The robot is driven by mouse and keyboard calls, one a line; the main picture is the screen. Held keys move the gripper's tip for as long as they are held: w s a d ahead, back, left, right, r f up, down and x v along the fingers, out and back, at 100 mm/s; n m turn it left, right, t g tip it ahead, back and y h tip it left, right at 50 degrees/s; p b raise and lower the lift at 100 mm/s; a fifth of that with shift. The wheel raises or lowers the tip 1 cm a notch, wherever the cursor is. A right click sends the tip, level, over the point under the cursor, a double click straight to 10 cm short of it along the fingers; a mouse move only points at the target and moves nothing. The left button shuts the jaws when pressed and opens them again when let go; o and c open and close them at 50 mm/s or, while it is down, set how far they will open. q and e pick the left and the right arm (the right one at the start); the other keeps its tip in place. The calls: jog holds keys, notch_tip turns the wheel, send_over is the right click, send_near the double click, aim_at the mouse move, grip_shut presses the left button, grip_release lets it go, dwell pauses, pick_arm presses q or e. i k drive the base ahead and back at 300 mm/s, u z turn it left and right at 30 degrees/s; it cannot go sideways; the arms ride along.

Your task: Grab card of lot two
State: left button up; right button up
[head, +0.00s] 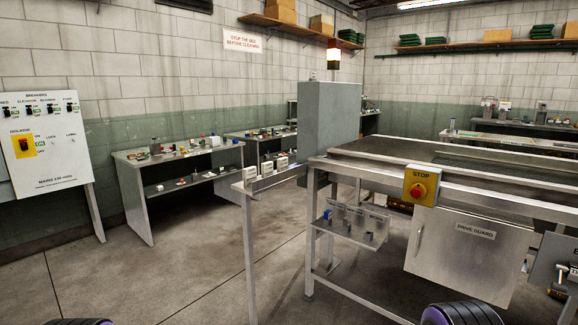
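Several small white card-like pieces (267,168) stand in a row on a narrow metal ledge (262,184) left of the machine. Their print is too small to read, so I cannot tell which, if any, is the card of lot two. Neither of my grippers shows in the head view. Only dark rounded parts with purple rims, probably mine, show at the bottom edge.
A lower shelf (345,232) holds small items. A breaker panel (46,133) and workbenches (172,153) stand left. The floor (190,265) between is clear.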

aim_at(283, 164)
jog(key=z, duration=0.6)
jog(key=i, duration=1.65)
jog(key=u, duration=0.35)
